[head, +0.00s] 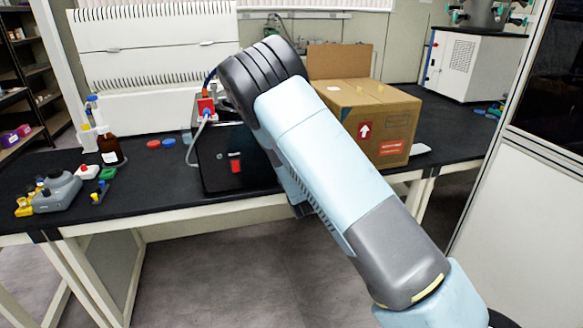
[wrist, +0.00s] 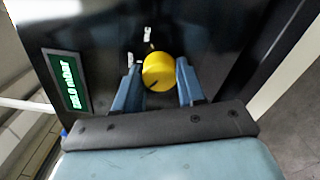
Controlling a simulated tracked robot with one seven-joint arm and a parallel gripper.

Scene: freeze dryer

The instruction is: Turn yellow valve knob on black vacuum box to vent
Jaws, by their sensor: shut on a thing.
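The black vacuum box (head: 218,157) stands on the dark bench in the head view, partly hidden behind my arm. Its front face (wrist: 95,40) fills much of the wrist view. The yellow valve knob (wrist: 158,71) sticks out from that face, with a dark mark low on its rim and small white labels beside it. My gripper (wrist: 157,88) has one blue finger on each side of the knob and is shut on it. In the head view my arm hides the knob and the gripper.
A green-lit display (wrist: 68,83) is left of the knob. A cardboard box (head: 375,115) stands right of the vacuum box. A cable (head: 190,150) hangs at the box's left side.

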